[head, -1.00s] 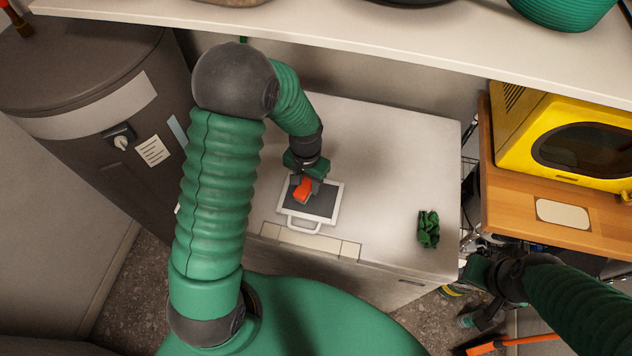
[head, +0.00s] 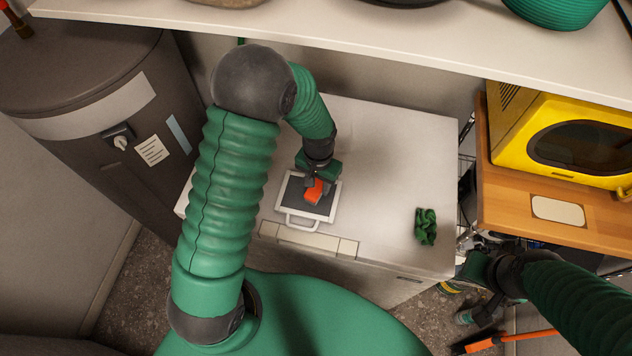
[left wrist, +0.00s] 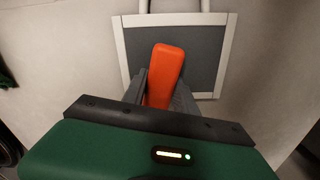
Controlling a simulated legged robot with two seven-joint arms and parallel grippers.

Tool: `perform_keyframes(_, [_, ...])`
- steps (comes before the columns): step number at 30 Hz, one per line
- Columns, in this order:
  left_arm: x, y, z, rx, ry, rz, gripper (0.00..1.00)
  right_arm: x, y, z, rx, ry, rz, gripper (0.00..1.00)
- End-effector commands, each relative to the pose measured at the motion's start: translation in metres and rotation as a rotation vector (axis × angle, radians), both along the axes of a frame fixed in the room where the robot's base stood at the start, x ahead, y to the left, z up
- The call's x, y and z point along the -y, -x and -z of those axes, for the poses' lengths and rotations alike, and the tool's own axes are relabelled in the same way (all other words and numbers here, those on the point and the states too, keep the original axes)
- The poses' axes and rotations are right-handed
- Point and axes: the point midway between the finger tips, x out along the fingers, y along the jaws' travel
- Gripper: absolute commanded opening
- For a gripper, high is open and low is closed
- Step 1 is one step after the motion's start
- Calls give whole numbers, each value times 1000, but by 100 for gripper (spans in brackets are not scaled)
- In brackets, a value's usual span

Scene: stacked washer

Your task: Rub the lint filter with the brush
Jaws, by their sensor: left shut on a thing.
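The lint filter (head: 294,197) lies flat on top of the white appliance, a dark grey panel in a white frame with a loop handle at its front. My left gripper (head: 315,181) is above the filter's back right part, shut on the orange brush (head: 315,193). In the left wrist view, the brush (left wrist: 165,72) sticks out between the fingers over the grey panel of the filter (left wrist: 206,62). The brush's underside is hidden, so I cannot tell if it touches the panel. My right gripper (head: 480,308) hangs at the lower right, its fingers unclear.
A crumpled green cloth (head: 425,227) lies on the right of the white appliance top (head: 385,165). A shelf (head: 330,35) runs above the back. A dark tank (head: 85,100) stands left, and a yellow microwave (head: 560,140) sits on a wooden surface at right.

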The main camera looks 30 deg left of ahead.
Motion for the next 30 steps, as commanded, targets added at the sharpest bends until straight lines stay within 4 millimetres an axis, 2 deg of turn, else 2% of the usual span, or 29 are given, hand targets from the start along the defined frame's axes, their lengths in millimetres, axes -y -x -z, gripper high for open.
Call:
perform_keyframes(15, [0, 0, -59, 1, -1, 0, 2, 0, 0, -54, 0, 0, 0, 0])
perform_keyframes(26, [-1, 0, -62, 1, -1, 0, 2, 0, 0, -55, 0, 0, 0, 0])
perform_keyframes(30, [-1, 0, -75, 1, -1, 0, 2, 0, 0, -68, 0, 0, 0, 0])
